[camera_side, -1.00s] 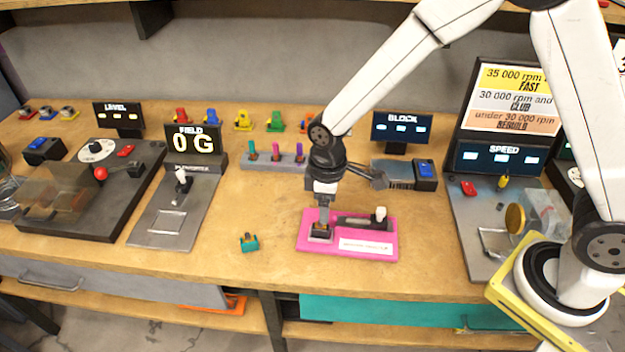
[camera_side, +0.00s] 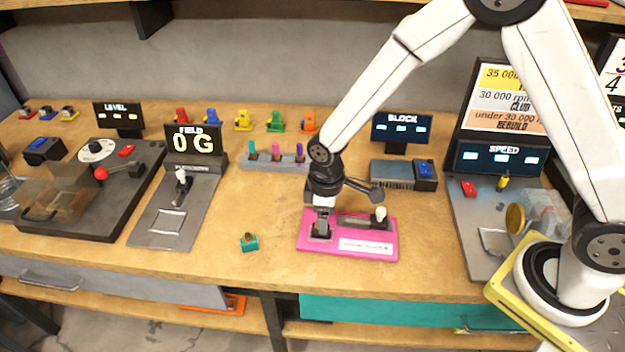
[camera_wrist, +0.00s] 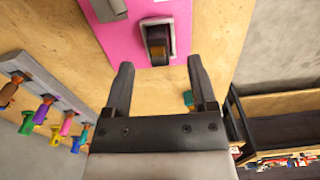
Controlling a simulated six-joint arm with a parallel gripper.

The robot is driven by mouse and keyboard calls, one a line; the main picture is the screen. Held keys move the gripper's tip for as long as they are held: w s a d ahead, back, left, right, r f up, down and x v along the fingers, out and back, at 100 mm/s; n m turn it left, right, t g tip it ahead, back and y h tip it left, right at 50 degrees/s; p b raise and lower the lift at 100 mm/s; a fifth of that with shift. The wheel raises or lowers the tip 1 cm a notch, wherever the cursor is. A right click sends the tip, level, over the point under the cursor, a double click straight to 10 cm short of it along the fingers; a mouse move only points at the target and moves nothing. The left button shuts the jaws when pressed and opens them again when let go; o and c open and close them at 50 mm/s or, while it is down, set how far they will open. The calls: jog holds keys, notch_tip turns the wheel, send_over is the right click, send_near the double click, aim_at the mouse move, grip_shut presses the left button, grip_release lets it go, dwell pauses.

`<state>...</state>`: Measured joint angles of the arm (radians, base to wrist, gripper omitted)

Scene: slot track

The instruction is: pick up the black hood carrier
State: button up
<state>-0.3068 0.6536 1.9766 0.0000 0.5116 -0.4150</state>
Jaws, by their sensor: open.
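A small dark part, which looks like the black hood carrier (camera_wrist: 158,48), sits in a pale-framed pocket at the left end of a pink plate (camera_side: 385,252). My gripper (camera_wrist: 160,64) is open, its two fingers apart and nothing between them. In the wrist view the dark part lies just beyond the fingertips, roughly in line with the gap. In the side view my gripper (camera_side: 321,233) is low over the pocket and hides most of the part. I cannot tell whether the fingers touch it.
A lever with a white knob (camera_side: 380,214) stands on the pink plate, right of the pocket. A small teal part (camera_side: 249,243) lies left of the plate. A grey rack (camera_side: 262,161) with several coloured pieces stands behind. The wood around the teal part is clear.

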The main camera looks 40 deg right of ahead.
jog(key=shift+w+f, duration=0.15)
jog(key=shift+f, duration=1.95)
grip_shut()
